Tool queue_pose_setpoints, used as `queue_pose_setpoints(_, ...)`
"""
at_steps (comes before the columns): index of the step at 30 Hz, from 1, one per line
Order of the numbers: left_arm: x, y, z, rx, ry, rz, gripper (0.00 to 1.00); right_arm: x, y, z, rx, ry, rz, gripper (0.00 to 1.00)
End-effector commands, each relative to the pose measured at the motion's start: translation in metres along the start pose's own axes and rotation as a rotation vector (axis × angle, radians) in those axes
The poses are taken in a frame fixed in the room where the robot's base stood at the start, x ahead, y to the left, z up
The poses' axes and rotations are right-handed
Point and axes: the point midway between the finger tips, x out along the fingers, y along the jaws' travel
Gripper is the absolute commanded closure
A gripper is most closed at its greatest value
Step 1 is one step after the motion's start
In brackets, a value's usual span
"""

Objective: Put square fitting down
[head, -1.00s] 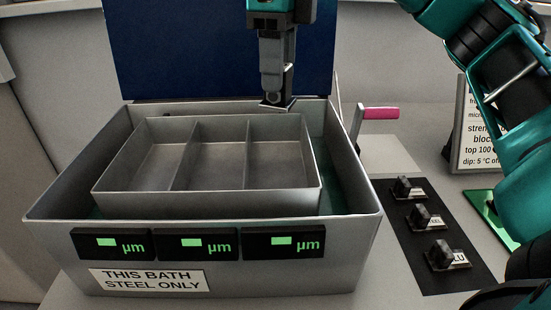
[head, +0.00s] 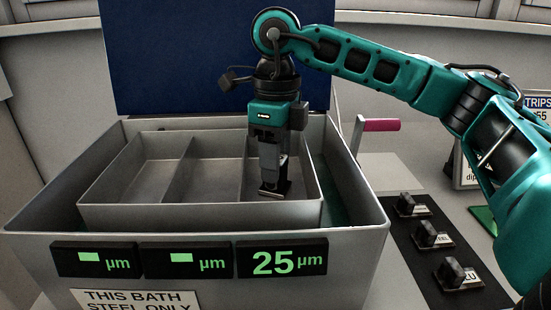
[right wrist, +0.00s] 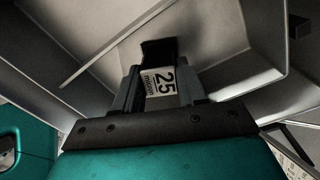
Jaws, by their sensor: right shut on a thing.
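My right gripper (head: 272,178) reaches down into the right compartment of the grey divided tray (head: 108,182). It is shut on the square fitting (head: 274,190), a small dark piece low in that compartment. In the right wrist view the fitting (right wrist: 160,84) sits between the fingers and bears a white label reading "25 micron". I cannot tell whether it touches the tray floor. My left gripper is not in view.
The tray sits inside a larger grey bath (head: 350,240). Its right display (head: 283,259) reads 25 µm; the other two show a green block. Right of the bath are a pink-handled crank (head: 380,125) and a black panel (head: 425,262) with labelled knobs.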

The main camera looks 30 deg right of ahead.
Motion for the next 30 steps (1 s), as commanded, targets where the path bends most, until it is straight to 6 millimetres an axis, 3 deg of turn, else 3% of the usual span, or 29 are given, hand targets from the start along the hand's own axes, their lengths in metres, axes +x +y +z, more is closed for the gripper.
queue_pose_setpoints(7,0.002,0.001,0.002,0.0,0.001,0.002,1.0,0.004,0.0,0.0,0.001,-0.001,0.0,0.99)
queue_pose_setpoints(8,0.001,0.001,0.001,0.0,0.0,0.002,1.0,0.002,0.0,0.0,0.001,0.0,0.0,0.57)
queue_pose_setpoints(15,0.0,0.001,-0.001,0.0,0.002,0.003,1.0,0.002,0.0,0.0,0.001,0.0,0.0,0.34)
queue_pose_setpoints(25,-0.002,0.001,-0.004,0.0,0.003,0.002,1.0,-0.004,0.0,0.0,0.001,-0.001,0.0,0.34)
queue_pose_setpoints(30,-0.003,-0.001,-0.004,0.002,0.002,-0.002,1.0,-0.032,0.0,0.001,0.001,-0.003,-0.002,0.34)
